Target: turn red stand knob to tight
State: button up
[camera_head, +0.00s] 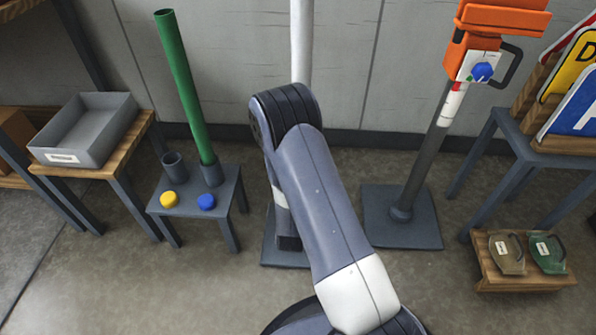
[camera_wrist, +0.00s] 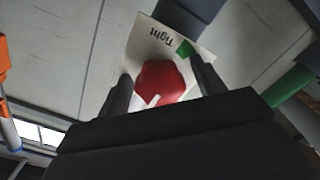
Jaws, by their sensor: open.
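The red knob (camera_wrist: 163,82) sits on a white plate (camera_wrist: 150,42) in the wrist view. The plate reads "Tight", upside down in the picture, next to a green mark (camera_wrist: 184,47). A white pointer line on the knob points to the lower left in the picture, away from the green mark. My gripper (camera_wrist: 160,68) is open, with one dark finger on each side of the knob. I cannot tell whether the fingers touch it. In the head view, my arm hides the knob; only the white pole (camera_head: 301,45) and part of the base (camera_head: 285,257) show.
To the right stands an orange-headed stand (camera_head: 475,50) with a blue knob (camera_head: 482,72). To the left, a small table (camera_head: 225,187) holds a green tube (camera_head: 185,90) and yellow and blue caps. Sign plates lean at far right. Floor is clear in front.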

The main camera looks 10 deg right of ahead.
jog(key=shift+w, duration=0.1)
jog(key=shift+c, duration=0.5)
jog(key=c, duration=0.9)
